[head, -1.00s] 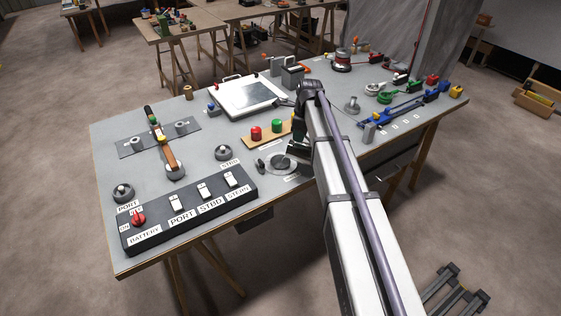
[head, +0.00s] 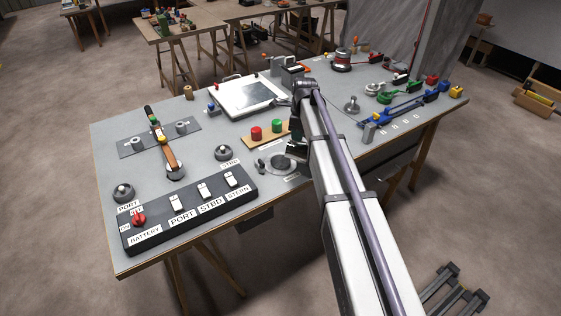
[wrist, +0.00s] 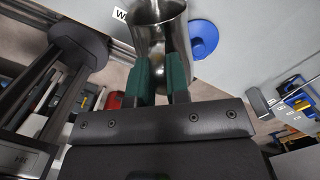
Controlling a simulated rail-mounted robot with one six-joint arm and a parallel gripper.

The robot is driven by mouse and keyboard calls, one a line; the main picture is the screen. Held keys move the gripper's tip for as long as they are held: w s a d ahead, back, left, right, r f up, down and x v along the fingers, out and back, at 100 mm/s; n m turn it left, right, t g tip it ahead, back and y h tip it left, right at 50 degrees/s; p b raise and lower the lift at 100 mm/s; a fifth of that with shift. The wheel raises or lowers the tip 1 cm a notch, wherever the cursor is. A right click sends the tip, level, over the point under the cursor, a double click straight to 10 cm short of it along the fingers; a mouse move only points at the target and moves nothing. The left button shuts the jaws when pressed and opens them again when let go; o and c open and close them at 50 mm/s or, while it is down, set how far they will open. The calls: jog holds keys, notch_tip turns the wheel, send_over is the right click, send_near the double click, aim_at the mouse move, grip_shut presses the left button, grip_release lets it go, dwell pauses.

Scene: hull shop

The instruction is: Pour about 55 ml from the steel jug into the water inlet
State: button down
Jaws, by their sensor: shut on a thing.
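The steel jug (wrist: 155,38) shows at the top of the wrist view, cut off by the frame edge. My gripper (wrist: 160,76) is shut on it, with a green-padded finger on each side. I cannot tell its exact tilt or what is inside it. A blue disc (wrist: 203,38) lies on the grey surface just beyond the jug, beside a white label starting with W (wrist: 120,14). In the head view my arm hides the jug and most of the gripper. A round metal ring fitting (head: 279,162) sits in the bench top beside my arm; I cannot tell whether it is the water inlet.
The grey bench (head: 105,215) holds a switch box (head: 190,212), a lever (head: 165,145), a board with red and green buttons (head: 266,133) and a white-framed panel (head: 248,97). Blue and green deck fittings (head: 405,108) stand at the right.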

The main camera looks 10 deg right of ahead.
jog(key=shift+w+a+r+g+h, duration=0.2)
jog(key=shift+w+a+g+h, duration=0.2)
jog(key=shift+a+h, duration=0.25)
dwell(0.8)
jog(key=d, duration=0.1)
jog(key=s+d+f+t+y+b, duration=0.1)
jog(key=s+d+y, duration=0.1)
jog(key=shift+s+f+t+y, duration=0.15)
jog(key=shift+f+t+y, duration=0.1)
jog(key=shift+f+t, duration=0.05)
jog(key=shift+s+d+r+y, duration=0.1)
jog(key=shift+d+r+y, duration=0.2)
jog(key=shift+d+r, duration=0.3)
jog(key=shift+a, duration=0.1)
jog(key=d, duration=0.1)
jog(key=s+d+t+y, duration=0.1)
jog(key=d+y+b, duration=0.1)
jog(key=shift+s+t, duration=0.3)
jog(key=s+d+f+t+y+b, duration=0.3)
jog(key=d+y+b, duration=0.5)
jog(key=b, duration=1)
jog(key=shift+s+d+t+y, duration=0.15)
jog(key=shift+s+t+y, duration=0.55)
jog(key=shift+t+y, duration=0.75)
jog(key=shift+r, duration=0.1)
